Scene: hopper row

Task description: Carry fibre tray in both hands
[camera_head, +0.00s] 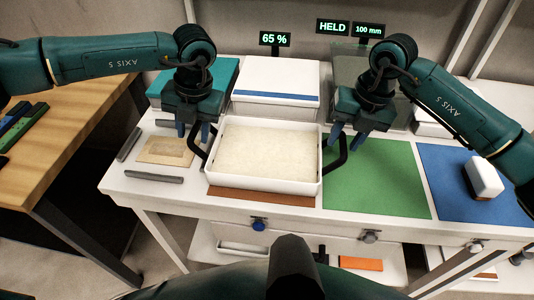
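The fibre tray (263,187) is a white, level rectangular tray filled with cream fibre (265,150). It is over a brown mat (262,198) at the middle of the white bench; I cannot tell whether it touches the mat. Black loop handles stick out at its left (197,152) and right (334,166). My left gripper (191,133) is at the left handle, its blue fingers pointing down and spread apart. My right gripper (347,138) is at the right handle, fingers also apart. Both look wider than the handle bars.
A green mat (375,185) lies clear to the right, then a blue mat (460,185) with a white block (485,178). A beige plate (167,150) and grey bars are at left. White and teal boxes stand behind; signs read "65 %", "HELD" and "100 mm".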

